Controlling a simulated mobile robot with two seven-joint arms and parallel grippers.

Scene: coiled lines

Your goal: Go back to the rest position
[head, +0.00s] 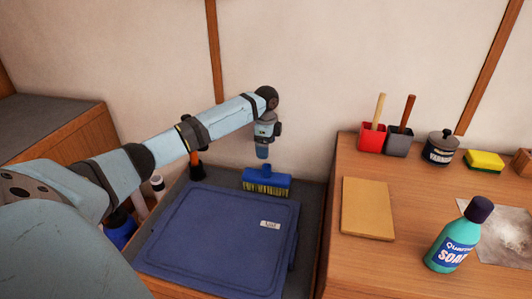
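My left arm reaches in from the left across the picture. My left gripper (262,153) points down at its end, in front of the wall and just above a blue brush (266,182) with yellow bristles. Its fingers are too small to tell open from shut, and I cannot tell whether it touches the brush. My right gripper is not in view. A blue lidded bin (215,240) with a small white label lies on the dark surface below the brush.
A wooden counter on the right holds a board (368,208), a soap bottle (455,238), red (371,140) and grey (398,142) holders, a dark jar (440,148) and a yellow sponge (484,160). Partly hidden bottles (158,184) stand behind my arm. A wooden cabinet (75,135) is at left.

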